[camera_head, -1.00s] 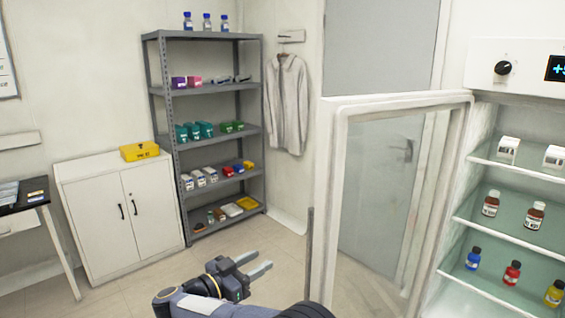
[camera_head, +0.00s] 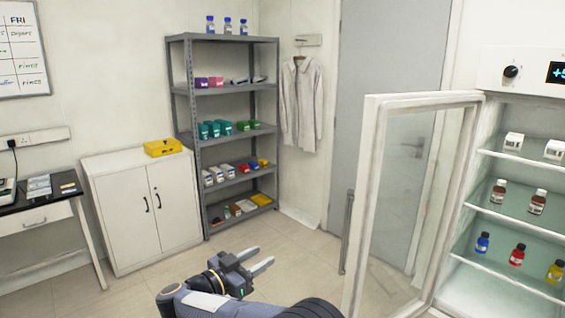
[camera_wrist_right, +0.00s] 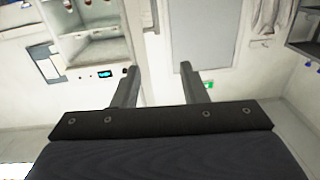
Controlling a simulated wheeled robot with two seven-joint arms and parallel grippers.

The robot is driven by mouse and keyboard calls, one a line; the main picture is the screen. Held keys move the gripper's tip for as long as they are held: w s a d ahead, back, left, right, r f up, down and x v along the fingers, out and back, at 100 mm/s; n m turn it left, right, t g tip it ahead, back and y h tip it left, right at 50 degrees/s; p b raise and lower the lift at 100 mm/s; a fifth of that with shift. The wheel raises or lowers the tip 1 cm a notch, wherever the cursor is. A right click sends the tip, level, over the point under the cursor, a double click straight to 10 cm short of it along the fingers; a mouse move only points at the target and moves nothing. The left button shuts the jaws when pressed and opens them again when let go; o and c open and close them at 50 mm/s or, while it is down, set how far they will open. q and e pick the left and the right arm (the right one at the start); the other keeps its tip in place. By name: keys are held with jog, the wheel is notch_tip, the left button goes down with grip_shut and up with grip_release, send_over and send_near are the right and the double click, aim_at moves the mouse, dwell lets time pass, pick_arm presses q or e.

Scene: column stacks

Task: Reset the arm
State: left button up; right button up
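My right gripper (camera_head: 262,258) is at the bottom middle of the head view, its two fingers apart and nothing between them. In the right wrist view the same gripper (camera_wrist_right: 158,72) also shows two separated fingers with empty space between. My right arm comes up from the bottom edge of the head view. The gripper is in front of the floor between the shelf rack and the open fridge door, touching nothing that I can see. My left gripper is not in view.
The open glass fridge door (camera_head: 377,190) stands right of my arm, beside the fridge (camera_head: 470,215) with bottles and boxes. A grey shelf rack (camera_head: 187,125) stands at the back. A white cabinet (camera_head: 130,232) and a desk (camera_head: 40,222) are at left. Floor (camera_head: 160,282) is clear between.

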jog(key=w+d+r+n+t+y, duration=0.2)
jog(key=w+d+r+t+y, duration=0.4)
jog(key=d+r, duration=0.5)
jog(key=s+d+r+n+y, duration=0.35)
jog(key=d+r+y, duration=0.25)
jog(key=y, duration=0.2)
jog(key=s+d+f+g+y, duration=0.1)
jog(key=s+d+f+g, duration=0.2)
jog(key=s+f, duration=0.4)
jog(key=s+d+f+n+g, duration=0.1)
jog(key=s+d+f+g, duration=0.3)
jog(key=s, duration=1.4)
jog(key=s+d+f+n+g+y, duration=0.1)
jog(key=s+d+f+g, duration=0.2)
jog(key=s+f+g, duration=0.3)
jog(key=s+f, duration=0.5)
jog(key=s, duration=0.2)
jog(key=shift+s+d+y, duration=0.15)
jog(key=shift+d+y, duration=0.1)
jog(key=shift+y, duration=0.05)
